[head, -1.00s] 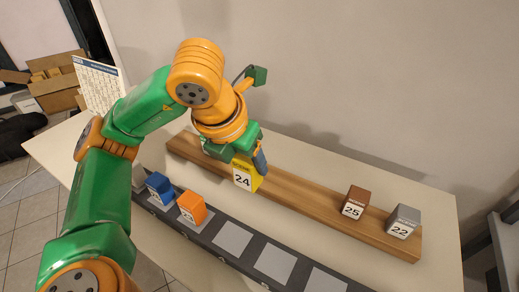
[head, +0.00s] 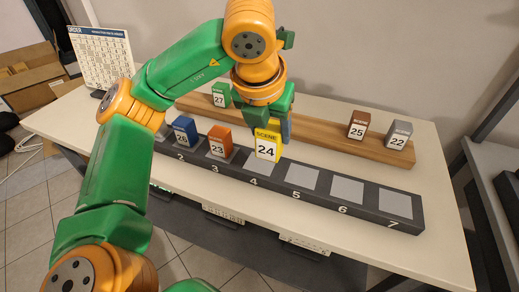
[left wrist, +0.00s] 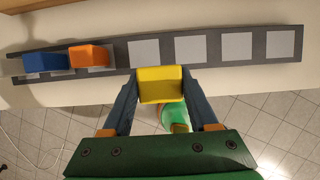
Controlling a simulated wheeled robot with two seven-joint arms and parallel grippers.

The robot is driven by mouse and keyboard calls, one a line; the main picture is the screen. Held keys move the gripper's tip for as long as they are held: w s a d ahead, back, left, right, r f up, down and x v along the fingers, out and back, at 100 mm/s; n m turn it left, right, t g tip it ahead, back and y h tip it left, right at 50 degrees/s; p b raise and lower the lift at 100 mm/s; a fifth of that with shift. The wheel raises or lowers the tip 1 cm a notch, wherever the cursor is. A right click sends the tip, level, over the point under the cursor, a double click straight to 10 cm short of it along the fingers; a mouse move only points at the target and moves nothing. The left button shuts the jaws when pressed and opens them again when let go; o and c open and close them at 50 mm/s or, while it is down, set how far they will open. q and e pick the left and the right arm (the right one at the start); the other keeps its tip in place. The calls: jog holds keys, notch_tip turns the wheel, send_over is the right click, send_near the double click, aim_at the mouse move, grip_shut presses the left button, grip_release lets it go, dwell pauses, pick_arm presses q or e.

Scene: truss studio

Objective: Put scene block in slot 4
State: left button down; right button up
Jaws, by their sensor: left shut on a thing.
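The yellow scene block 24 (head: 267,146) is held upright in my left gripper (head: 268,122), number face toward the head camera. It hangs in front of the pad of slot 4 (head: 255,170) in the head view; I cannot tell the exact gap. The left wrist view shows both fingers closed on the yellow block (left wrist: 160,85), with the slot 4 pad (left wrist: 143,50) bare beyond it. In the dark slot rail (head: 385,215), blue block 26 (head: 184,131) stands in slot 2 and orange block 23 (head: 220,142) in slot 3. My right gripper is out of view.
A wooden plank (head: 325,141) behind the rail carries green block 27 (head: 220,95), brown block 25 (head: 358,125) and grey block 22 (head: 398,134). Slots 5, 6 and 7 are empty. An order board (head: 101,57) stands at the back left.

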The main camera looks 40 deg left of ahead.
pick_arm(q)
jog(key=w+a+f, duration=0.1)
jog(key=f, duration=0.2)
jog(key=w+a+f, duration=0.1)
jog(key=a+f, duration=0.1)
jog(key=f, duration=0.1)
jog(key=w+a+f, duration=0.2)
jog(key=f, duration=0.1)
jog(key=shift+w+a+f, duration=0.1)
jog(key=shift+f, duration=0.2)
jog(key=shift+f, duration=0.1)
jog(key=shift+f+b, duration=0.15)
jog(key=shift+b, duration=0.15)
jog(key=shift+c, duration=0.8)
grip_release()
